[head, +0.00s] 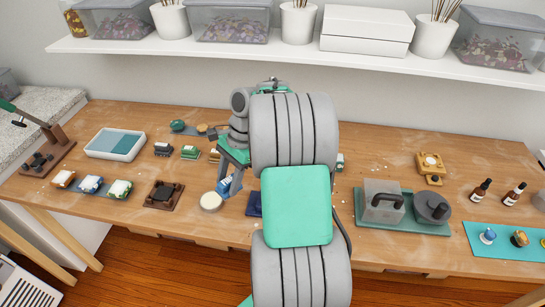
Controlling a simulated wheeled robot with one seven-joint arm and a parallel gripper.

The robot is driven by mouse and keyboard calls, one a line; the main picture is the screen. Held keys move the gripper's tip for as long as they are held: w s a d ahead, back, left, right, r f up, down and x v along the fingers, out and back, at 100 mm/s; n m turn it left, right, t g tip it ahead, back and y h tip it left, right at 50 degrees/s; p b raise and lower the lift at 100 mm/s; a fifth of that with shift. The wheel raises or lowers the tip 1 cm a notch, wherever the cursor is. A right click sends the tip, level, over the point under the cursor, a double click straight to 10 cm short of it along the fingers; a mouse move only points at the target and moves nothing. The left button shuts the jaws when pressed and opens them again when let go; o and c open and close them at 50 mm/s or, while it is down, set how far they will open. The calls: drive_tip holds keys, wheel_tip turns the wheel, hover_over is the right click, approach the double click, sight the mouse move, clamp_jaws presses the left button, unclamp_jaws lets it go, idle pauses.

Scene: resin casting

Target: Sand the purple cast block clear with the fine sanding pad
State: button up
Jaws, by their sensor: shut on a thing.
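My gripper (230,188) points down over the middle of the bench and is shut on a small blue thing with a pale patch (223,187). The fingers partly cover it, so I cannot tell whether it is the fine sanding pad. It is just above or beside a round cream disc (210,201); contact is unclear. Small blocks stand in a row behind: a dark one (163,149), a green one (190,152) and a tan one (214,155). A dark piece sits on a brown fixture (163,194). I cannot make out a clearly purple block; my arm hides part of the bench.
Orange (63,179), blue (90,185) and green (119,189) white-topped pieces stand front left. A white tray with teal halves (103,154) is behind them. A dark blue square (254,204) is partly behind my arm. A green mat (380,227) with equipment lies right. A shelf (230,47) runs above.

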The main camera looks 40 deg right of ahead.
drive_tip(key=s+d+m+t+h+p, duration=0.1)
drive_tip(key=s+d+m, duration=0.1)
drive_tip(key=d+m, duration=0.3)
drive_tip(key=s+d+m+t+h+p, duration=0.1)
drive_tip(key=s+d+m+t, duration=0.1)
drive_tip(key=d+m, duration=0.3)
drive_tip(key=d, duration=0.3)
drive_tip(key=shift+s+m+p, duration=0.25)
drive_tip(key=shift+m+p, duration=0.05)
drive_tip(key=shift+m, duration=0.1)
drive_tip(key=shift+r+p, duration=0.25)
drive_tip(key=shift+p, duration=0.35)
drive_tip(key=shift+f+b, duration=0.95)
drive_tip(key=shift+f, duration=1.75)
drive_tip(key=o, duration=0.6)
drive_tip(key=shift+c, duration=0.2)
clamp_jaws()
